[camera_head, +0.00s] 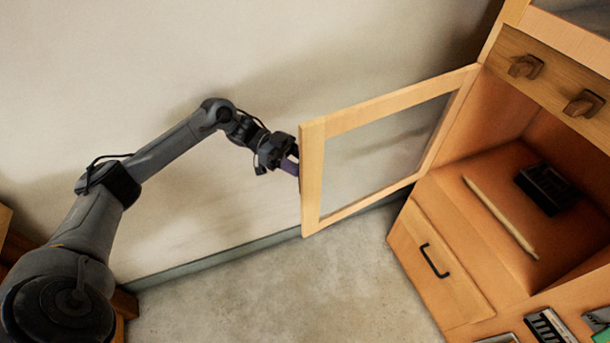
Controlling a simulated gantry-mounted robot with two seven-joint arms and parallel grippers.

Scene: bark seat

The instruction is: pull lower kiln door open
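A wood-framed glass door (312,172) stands swung wide open from the left side of a wooden cabinet (418,222). No separate kiln door is seen; this is the only open door in view. My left gripper (291,163) is at the door's free edge, on its outer side, with purple parts near its fingers. Its fingertips are partly hidden by the door frame, so I cannot tell whether it is open, shut or touching the door. My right gripper is not in view.
Inside the cabinet lie a pale rod (500,217) and a dark box (546,188). Below is a front panel with a black handle (434,261); above are wooden knobs (526,66). The wall (200,60) is behind the door, and the floor (290,290) is clear.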

